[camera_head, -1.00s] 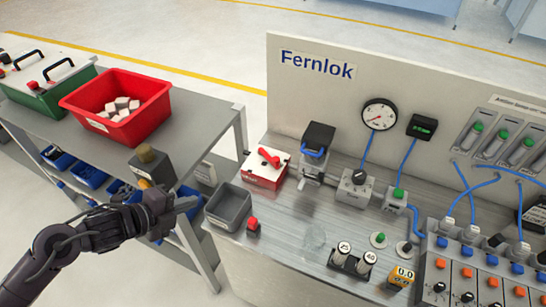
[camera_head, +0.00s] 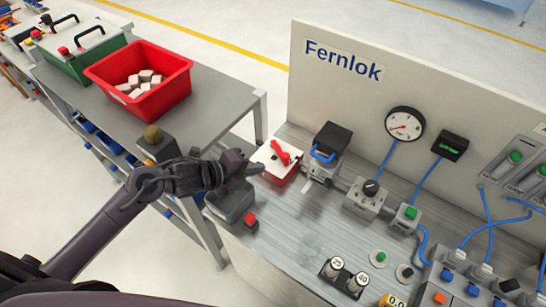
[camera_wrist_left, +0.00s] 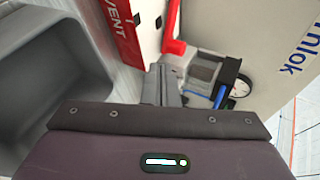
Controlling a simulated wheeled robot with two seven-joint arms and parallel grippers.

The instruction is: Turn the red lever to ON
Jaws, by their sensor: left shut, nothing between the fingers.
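The red lever (camera_head: 280,152) sits on a box with a white top and red sides (camera_head: 283,171) at the left end of the bench. The lever also shows in the left wrist view (camera_wrist_left: 173,40), next to the box's white top (camera_wrist_left: 148,26) and its red side reading "VENT" (camera_wrist_left: 122,32). My left gripper (camera_head: 257,168) is shut and empty, its fingertips just left of the box. I cannot tell whether they touch it. In the left wrist view the closed fingers (camera_wrist_left: 163,84) point toward the lever side of the box. My right gripper is not in view.
A grey bin (camera_head: 231,207) lies beneath my left gripper, with a red button (camera_head: 250,220) beside it. A unit with a black top and blue handle (camera_head: 326,152) stands right of the lever box. The Fernlok panel (camera_head: 343,80) rises behind. A red crate (camera_head: 164,92) is on the side table.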

